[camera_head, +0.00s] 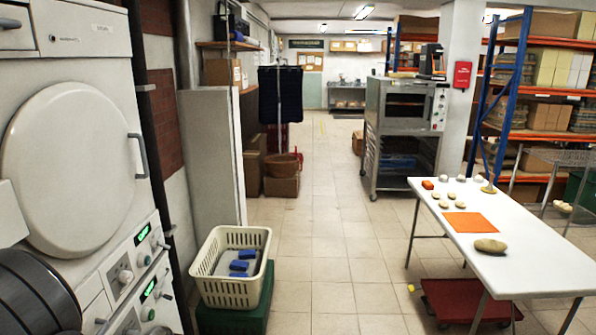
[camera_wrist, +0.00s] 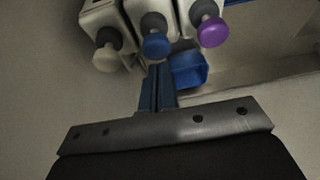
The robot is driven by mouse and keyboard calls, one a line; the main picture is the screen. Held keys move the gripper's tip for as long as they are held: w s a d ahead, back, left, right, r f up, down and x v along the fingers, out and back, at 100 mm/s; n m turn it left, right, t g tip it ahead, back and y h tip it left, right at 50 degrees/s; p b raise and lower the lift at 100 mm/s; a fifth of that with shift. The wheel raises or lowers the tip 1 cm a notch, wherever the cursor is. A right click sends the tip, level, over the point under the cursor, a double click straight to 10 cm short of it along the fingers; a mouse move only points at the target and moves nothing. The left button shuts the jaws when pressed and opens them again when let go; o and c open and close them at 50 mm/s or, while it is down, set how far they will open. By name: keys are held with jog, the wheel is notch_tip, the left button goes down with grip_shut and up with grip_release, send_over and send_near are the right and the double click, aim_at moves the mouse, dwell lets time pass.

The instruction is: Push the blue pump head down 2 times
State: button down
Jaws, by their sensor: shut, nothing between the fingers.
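The blue pump head (camera_wrist: 156,46) shows in the wrist view, top centre, on a pale dispenser. It stands between a cream pump head (camera_wrist: 107,58) on its left and a purple pump head (camera_wrist: 211,31) on its right. My gripper (camera_wrist: 158,70) is shut and empty, with its fingertips just below the blue pump head in the picture. I cannot tell whether they touch it or how high they are above it. The pumps and my gripper do not show in the head view.
A small blue open container (camera_wrist: 188,68) lies right of my fingertips. In the head view are white machines (camera_head: 80,130) at left, a cream basket (camera_head: 232,290) with blue items, and a white table (camera_head: 530,255) at right. The tiled floor between is clear.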

jog(key=shift+r, duration=0.1)
notch_tip(320, 180, up, 6)
jog(key=shift+f, duration=0.1)
dwell(0.4)
jog(key=shift+f, duration=3.75)
